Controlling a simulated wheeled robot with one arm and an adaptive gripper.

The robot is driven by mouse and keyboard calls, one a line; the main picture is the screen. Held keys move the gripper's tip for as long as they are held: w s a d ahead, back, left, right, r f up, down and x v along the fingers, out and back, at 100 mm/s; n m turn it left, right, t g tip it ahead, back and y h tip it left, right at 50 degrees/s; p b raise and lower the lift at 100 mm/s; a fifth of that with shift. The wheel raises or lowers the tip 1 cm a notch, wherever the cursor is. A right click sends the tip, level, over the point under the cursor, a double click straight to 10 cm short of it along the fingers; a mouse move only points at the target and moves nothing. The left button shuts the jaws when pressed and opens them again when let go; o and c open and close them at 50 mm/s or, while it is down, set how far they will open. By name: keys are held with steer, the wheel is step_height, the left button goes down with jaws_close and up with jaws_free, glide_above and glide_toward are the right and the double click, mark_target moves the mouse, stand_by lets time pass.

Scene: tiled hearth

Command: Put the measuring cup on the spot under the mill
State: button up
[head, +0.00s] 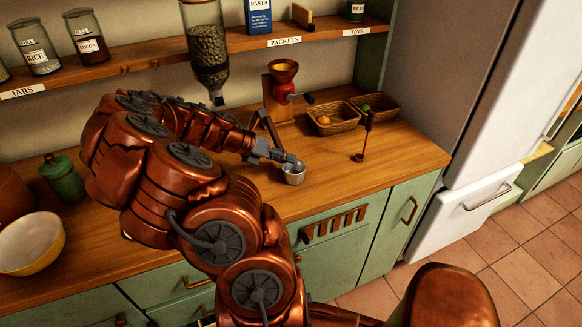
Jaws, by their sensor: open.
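A small metal measuring cup (294,177) stands upright on the wooden counter, near its front edge. My gripper (287,160) is open, at the cup's rim. I cannot tell from this view whether its fingers touch the cup. The mill (281,92) stands at the back of the counter, behind the cup, with a wooden body, a red middle part, a funnel top and a dark crank on the right. My arm hides part of the counter in front of the mill, and I cannot make out a marked spot under it.
A dispenser of beans (208,50) hangs left of the mill. Two baskets (333,120) and a thin dark stand (364,140) are right of it. A yellow bowl (30,244) and green jar (63,180) are at left. Counter around the cup's right is clear.

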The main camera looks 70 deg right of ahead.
jaws_close()
steer(key=shift+r, duration=0.2)
stand_by(0.5)
